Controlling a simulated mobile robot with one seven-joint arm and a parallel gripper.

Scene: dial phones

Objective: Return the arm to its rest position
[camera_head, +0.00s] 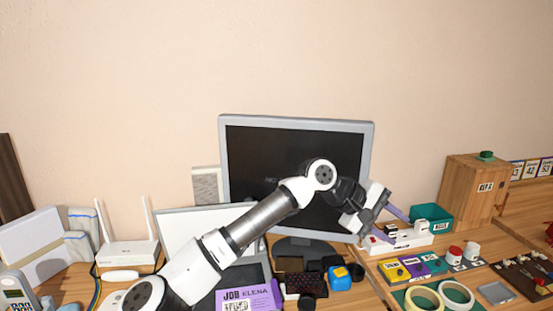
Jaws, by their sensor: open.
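My arm (262,219) reaches from the lower left up across the monitor and bends down at its elbow to the right. My gripper (382,224) is in front of the monitor's lower right corner, above the desk. Its purple fingers show on its right side, apart from each other, and I see nothing held between them. What lies directly beneath the gripper is partly hidden by it.
A grey-framed monitor (245,150) stands behind my arm. A white router (128,252) and a phone (15,289) are at left. A teal bin (432,218), a wooden box (470,190) and tape rolls (456,294) are at right. Above the desk is bare wall.

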